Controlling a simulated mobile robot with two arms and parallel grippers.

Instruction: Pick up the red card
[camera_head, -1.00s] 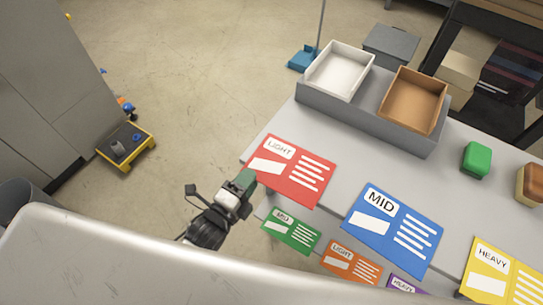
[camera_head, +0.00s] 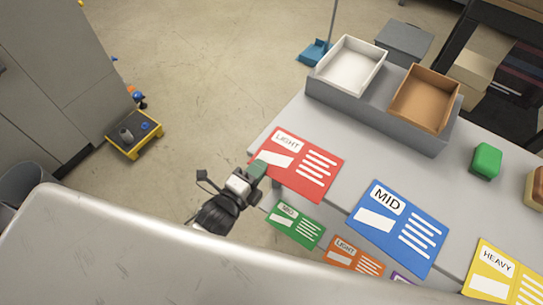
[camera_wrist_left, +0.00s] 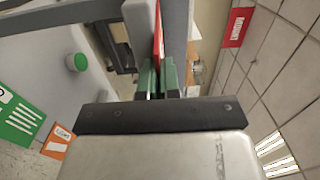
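The red card (camera_head: 297,165), marked LIGHT, is at the near left edge of the grey table, its near side reaching past the edge. My left gripper (camera_head: 260,170) is at its left near corner, with its green fingertips over that edge. In the left wrist view the card shows edge-on as a thin red strip (camera_wrist_left: 158,38) between the green fingers (camera_wrist_left: 158,78), which are closed on it. How far the card is off the table is hard to tell. My right gripper is in neither view.
A blue MID card (camera_head: 398,228) and a yellow HEAVY card (camera_head: 503,272) lie along the table edge (camera_head: 290,115). Smaller green (camera_head: 295,223) and orange (camera_head: 353,257) cards are below. A white box (camera_head: 350,68), a brown box (camera_head: 425,97) and a green block (camera_head: 487,160) are farther back.

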